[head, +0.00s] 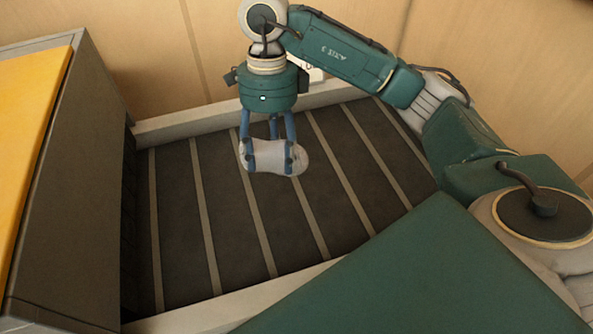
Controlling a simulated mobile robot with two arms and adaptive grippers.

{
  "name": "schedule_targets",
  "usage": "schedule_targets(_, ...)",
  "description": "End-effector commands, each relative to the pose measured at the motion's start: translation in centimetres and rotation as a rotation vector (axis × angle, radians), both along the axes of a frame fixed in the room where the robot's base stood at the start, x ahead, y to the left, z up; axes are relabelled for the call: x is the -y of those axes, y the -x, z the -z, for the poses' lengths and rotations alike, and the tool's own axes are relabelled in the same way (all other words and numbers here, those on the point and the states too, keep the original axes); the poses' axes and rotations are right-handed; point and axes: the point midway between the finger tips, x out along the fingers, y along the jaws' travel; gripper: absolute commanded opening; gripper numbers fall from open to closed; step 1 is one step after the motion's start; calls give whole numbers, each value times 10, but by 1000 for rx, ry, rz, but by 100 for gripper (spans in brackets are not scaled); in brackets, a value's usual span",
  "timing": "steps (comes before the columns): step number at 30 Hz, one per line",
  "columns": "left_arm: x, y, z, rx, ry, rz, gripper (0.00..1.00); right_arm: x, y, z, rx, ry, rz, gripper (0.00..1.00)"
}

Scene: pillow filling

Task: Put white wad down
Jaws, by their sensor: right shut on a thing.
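The white wad (272,158) is a pale, rounded, oblong bundle in the upper middle of the head view. My right gripper (270,158) points down and is shut on it, with blue fingers around its sides. The wad hangs above a dark floor area with pale stripes; its exact height cannot be told. The fingers hide parts of the wad. My left gripper does not show.
The dark striped surface (225,225) is bare and has pale raised edges at the back and front. A grey cabinet (75,190) with a yellow-orange top (28,120) stands at the left. A wooden wall (150,50) closes off the back.

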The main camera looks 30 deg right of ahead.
Motion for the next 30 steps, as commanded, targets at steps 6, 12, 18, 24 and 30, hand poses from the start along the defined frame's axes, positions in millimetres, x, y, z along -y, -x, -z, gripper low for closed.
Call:
schedule_targets(6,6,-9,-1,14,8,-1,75,4,-4,-31,3,0,455,24)
schedule_targets(12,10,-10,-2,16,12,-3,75,7,-6,-55,3,-1,813,24)
schedule_targets(18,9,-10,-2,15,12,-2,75,9,-6,-68,1,1,1020,24)
schedule_targets(24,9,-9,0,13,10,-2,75,9,-5,-55,-5,4,1074,24)
schedule_targets(30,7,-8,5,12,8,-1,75,8,-3,-3,-11,5,1072,24)
